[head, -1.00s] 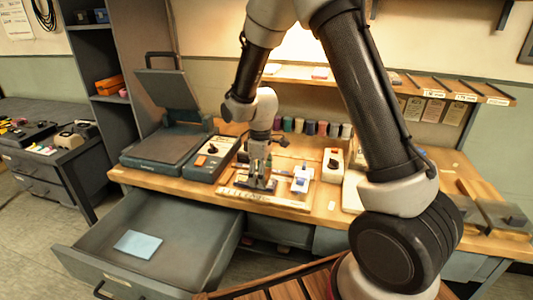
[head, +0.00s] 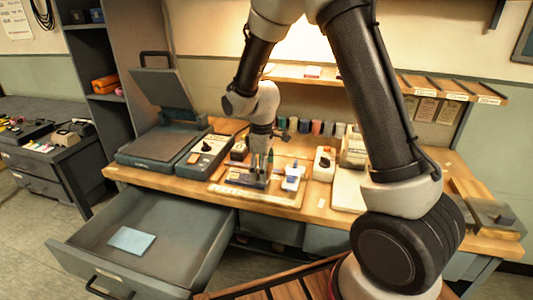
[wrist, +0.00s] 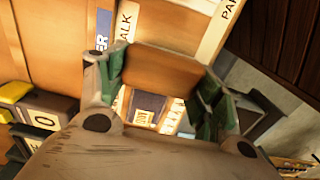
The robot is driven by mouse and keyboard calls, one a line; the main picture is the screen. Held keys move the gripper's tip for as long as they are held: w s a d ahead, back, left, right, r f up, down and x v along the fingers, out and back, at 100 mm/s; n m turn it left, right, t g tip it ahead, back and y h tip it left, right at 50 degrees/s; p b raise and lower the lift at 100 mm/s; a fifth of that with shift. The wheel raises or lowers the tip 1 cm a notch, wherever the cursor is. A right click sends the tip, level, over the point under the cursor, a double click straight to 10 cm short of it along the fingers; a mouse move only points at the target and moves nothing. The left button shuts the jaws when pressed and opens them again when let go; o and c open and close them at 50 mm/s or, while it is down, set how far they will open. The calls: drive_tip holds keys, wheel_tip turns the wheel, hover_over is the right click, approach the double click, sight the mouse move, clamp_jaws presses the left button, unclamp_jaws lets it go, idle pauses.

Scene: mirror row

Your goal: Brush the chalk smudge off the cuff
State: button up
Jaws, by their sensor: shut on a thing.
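My gripper (head: 258,182) points down low over the middle of the workbench, among small items on a labelled board (head: 282,194). In the wrist view its green-padded fingers stand on either side of a brown wooden-looking block (wrist: 165,72) and are shut on it. I cannot tell whether bristles are under the block. A dark square with a pale label (wrist: 145,108) shows behind it, between the fingers. I cannot make out the cuff or a chalk smudge in either view.
An open drawer (head: 190,232) juts out at the front left, with a blue sheet (head: 132,240) in it. A press with a raised lid (head: 160,98) stands left on the bench. Several coloured spools (head: 315,127) line the back. A white-and-dark device (head: 323,165) stands right of the gripper.

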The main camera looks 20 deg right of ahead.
drive_tip(key=shift+s+r, duration=0.1)
drive_tip(key=shift+r, duration=3.15)
drive_tip(key=shift+f, duration=0.1)
